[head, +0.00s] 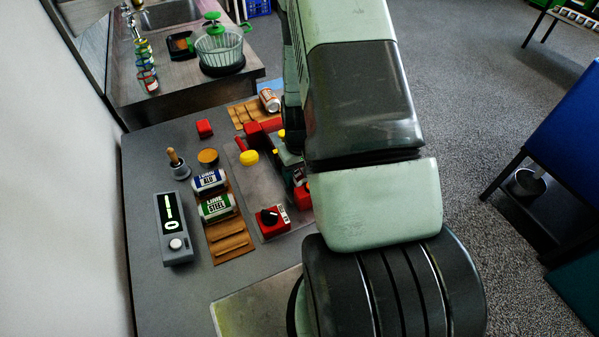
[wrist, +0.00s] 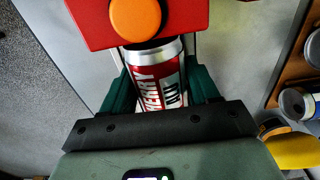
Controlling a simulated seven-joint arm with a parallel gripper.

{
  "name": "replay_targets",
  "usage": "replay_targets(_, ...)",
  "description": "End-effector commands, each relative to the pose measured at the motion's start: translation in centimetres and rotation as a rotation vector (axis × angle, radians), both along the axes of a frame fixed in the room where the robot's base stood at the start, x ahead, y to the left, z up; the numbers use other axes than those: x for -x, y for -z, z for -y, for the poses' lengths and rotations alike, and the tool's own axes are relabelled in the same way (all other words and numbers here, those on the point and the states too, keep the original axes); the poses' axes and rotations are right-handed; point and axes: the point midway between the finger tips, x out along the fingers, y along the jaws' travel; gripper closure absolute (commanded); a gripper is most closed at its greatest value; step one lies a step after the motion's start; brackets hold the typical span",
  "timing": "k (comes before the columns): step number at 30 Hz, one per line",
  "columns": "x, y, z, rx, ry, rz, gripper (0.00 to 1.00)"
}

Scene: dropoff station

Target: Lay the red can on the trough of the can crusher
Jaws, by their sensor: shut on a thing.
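My gripper (wrist: 160,84) is shut on the red can (wrist: 158,74) in the wrist view, with a dark green finger on each side. The can is red and white with lettering, and its silver end points toward a red block (wrist: 88,22) with an orange round part. This block looks like part of the can crusher and hides a little of the can's far end. I cannot tell whether the can touches the trough. In the head view, red crusher parts (head: 262,131) show beside my arm, which hides the trough, the can and most of my gripper.
A wooden rack (head: 232,245) holds a blue-labelled can (head: 209,181) and a green-labelled can (head: 216,207). A red box with a black knob (head: 270,218) stands to their right. Another can (head: 269,99) lies on a rear rack. A grey device (head: 174,228) stands at left.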

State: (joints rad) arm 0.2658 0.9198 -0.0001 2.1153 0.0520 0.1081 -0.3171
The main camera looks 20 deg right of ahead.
Motion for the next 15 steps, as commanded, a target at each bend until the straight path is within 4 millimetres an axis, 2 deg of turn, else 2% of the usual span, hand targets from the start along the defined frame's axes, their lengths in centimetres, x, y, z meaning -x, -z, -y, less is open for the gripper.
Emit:
replay_targets(3, -0.01, 0.01, 0.00, 0.000, 0.000, 0.000, 0.55)
replay_targets(4, -0.01, 0.01, 0.00, 0.000, 0.000, 0.000, 0.35)
replay_targets(9, -0.01, 0.01, 0.00, 0.000, 0.000, 0.000, 0.10)
replay_targets(15, -0.01, 0.01, 0.00, 0.000, 0.000, 0.000, 0.10)
